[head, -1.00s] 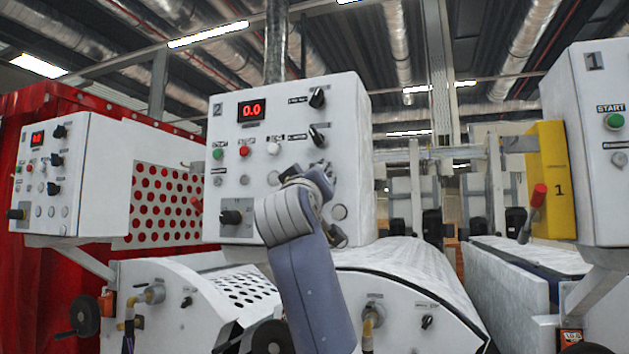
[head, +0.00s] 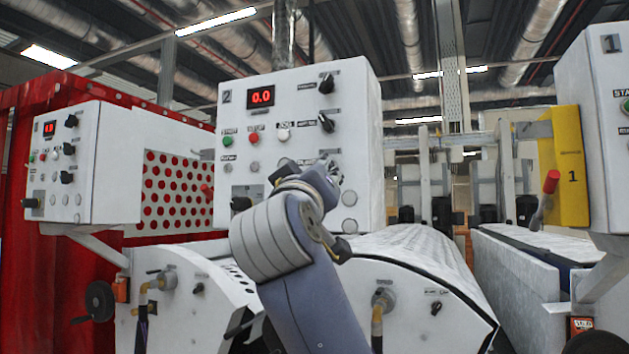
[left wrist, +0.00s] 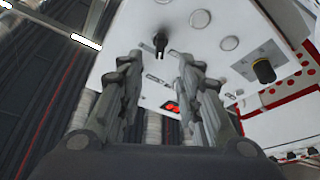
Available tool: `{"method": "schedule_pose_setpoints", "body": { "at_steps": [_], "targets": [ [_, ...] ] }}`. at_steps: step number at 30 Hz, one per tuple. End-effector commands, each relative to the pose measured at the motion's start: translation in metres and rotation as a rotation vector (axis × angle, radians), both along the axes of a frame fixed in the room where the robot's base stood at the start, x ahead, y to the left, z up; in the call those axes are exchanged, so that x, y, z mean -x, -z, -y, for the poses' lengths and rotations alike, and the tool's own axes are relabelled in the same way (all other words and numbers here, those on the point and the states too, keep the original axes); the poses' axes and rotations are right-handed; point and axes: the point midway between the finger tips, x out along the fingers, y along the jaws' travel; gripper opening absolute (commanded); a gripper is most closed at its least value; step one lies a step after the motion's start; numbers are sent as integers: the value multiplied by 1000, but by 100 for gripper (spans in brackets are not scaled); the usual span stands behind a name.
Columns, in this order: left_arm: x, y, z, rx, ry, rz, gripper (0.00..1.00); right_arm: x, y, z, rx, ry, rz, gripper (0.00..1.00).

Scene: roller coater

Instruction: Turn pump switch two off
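Control panel 2 (head: 292,115) is a white box with a red display, several buttons and black rotary switches. An upper black switch (head: 327,83) and a middle black switch (head: 326,122) show at its right side. My left gripper (head: 333,168) is in front of the panel's lower right part, below these switches, and hides what is behind it. In the left wrist view my left gripper (left wrist: 158,62) is open, fingers apart. A black switch (left wrist: 160,44) shows in the gap between the fingertips; contact cannot be told. Which switch is the pump switch is unreadable. My right gripper is not in view.
A black knob (head: 240,203) sticks out at the panel's lower left. Another control panel (head: 70,160) stands at left, and panel 1 (head: 597,130) with a yellow plate (head: 568,165) at right. White machine covers (head: 410,265) lie below.

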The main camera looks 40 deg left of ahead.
Motion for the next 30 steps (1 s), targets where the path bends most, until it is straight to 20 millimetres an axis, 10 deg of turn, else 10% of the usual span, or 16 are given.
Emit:
{"method": "schedule_pose_setpoints", "body": {
  "at_steps": [24,30],
  "targets": [
    [15,7,7,-1,0,-4,32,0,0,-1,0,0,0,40],
    [-11,51,8,-26,2,-90,32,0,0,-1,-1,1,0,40]
  ]
}}
